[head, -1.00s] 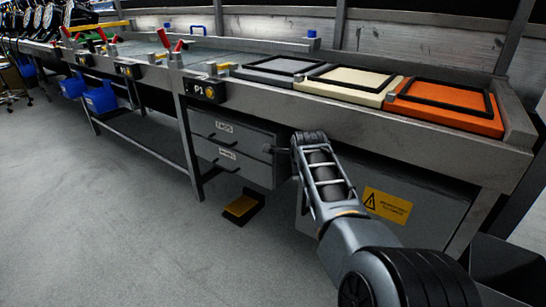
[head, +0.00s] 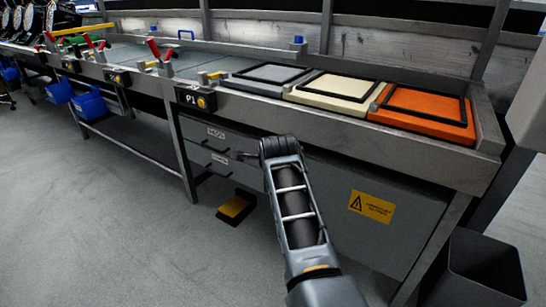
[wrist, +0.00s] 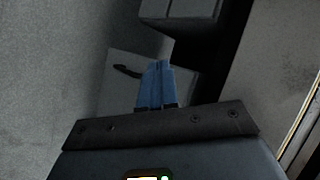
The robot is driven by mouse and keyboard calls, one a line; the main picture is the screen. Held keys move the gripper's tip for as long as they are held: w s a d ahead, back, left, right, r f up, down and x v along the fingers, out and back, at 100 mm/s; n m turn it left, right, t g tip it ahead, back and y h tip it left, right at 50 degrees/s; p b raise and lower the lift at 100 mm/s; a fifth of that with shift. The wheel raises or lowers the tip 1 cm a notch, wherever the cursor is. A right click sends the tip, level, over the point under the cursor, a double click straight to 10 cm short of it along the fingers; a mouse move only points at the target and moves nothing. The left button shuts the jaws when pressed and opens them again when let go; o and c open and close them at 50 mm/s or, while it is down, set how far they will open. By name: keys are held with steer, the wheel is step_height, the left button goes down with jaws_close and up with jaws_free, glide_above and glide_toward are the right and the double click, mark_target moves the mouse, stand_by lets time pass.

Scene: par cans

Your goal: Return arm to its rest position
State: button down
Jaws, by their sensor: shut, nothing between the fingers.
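My gripper shows in the wrist view (wrist: 155,72), with its two blue fingers together and nothing between them. Behind the fingers in that view are a pale grey drawer front (wrist: 125,75) with a dark handle and the grey floor. In the head view my arm reaches forward from the bottom, in front of the bench's lower cabinet. The gripper's fingers are hidden there behind the arm's end.
The long grey workbench (head: 345,130) carries grey (head: 262,77), cream (head: 330,92) and orange (head: 420,110) pads. Under it are drawers (head: 212,150) and a yellow pedal (head: 236,207). A dark bin (head: 482,270) stands at the right.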

steer(key=s+d+f+n+t+h, duration=0.15)
steer(key=s+d+f+n, duration=0.35)
steer(key=s+d+f, duration=1.15)
steer(key=s+d+n+t, duration=0.1)
steer(key=s+d+n, duration=0.3)
steer(key=s, duration=0.7)
steer(key=s+d+n+t, duration=0.15)
steer(key=s+d, duration=0.45)
steer(key=s, duration=0.6)
steer(key=s+r+n+t, duration=0.2)
steer(key=s+r+n, duration=0.4)
steer(key=s+r, duration=1.7)
step_height(320, 180, up, 20)
steer(key=s+p, duration=0.1)
steer(key=p, duration=2.1)
steer(key=shift+a, duration=0.3)
steer(key=shift+f, duration=0.15)
